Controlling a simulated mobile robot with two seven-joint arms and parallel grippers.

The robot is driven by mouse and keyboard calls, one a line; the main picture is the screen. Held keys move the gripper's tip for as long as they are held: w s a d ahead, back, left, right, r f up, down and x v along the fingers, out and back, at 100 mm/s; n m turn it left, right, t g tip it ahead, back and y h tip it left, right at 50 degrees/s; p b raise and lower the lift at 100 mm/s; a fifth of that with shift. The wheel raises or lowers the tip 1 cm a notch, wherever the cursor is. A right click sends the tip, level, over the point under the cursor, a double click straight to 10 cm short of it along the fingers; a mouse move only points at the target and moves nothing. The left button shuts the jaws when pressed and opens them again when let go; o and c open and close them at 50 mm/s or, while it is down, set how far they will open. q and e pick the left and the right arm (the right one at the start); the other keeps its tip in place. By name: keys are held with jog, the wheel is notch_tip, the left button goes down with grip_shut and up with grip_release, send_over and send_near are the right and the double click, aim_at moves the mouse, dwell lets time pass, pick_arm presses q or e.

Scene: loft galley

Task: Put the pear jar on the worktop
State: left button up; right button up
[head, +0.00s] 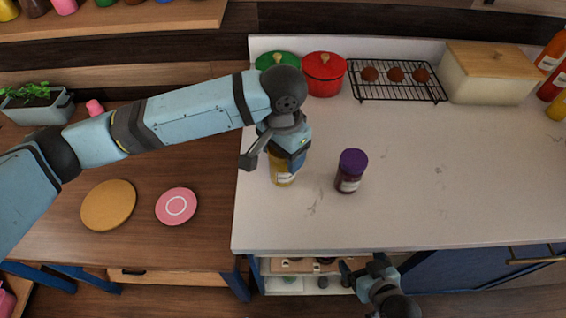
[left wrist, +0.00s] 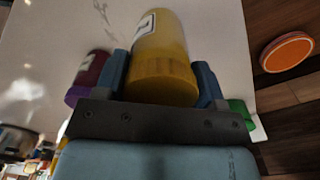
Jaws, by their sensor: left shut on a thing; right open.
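The pear jar, a yellow jar with a pale label (head: 283,178), is at the left part of the white worktop (head: 440,190). My left gripper (head: 282,150) is shut on it from above and hides its upper part. In the left wrist view the yellow jar (left wrist: 163,50) sits between the two fingers, its lid end towards the camera. I cannot tell whether its base touches the worktop. My right gripper (head: 362,270) is open, low in front of the worktop's front edge, by the open shelf.
A purple-lidded jar (head: 351,170) stands just right of the yellow jar. A red pot (head: 324,74), green pot (head: 278,60), wire rack (head: 398,82) and bread box (head: 490,72) line the back. The worktop's right middle is clear. A wooden table (head: 140,230) adjoins on the left.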

pick_arm(q)
notch_tip(320, 180, down, 4)
jog(key=shift+f, duration=0.1)
jog(key=shift+f, duration=0.1)
jog(key=o, duration=1.1)
jog(key=shift+o, duration=0.2)
jog(key=shift+r, duration=0.25)
notch_tip(320, 180, up, 12)
jog(key=shift+f, duration=0.15)
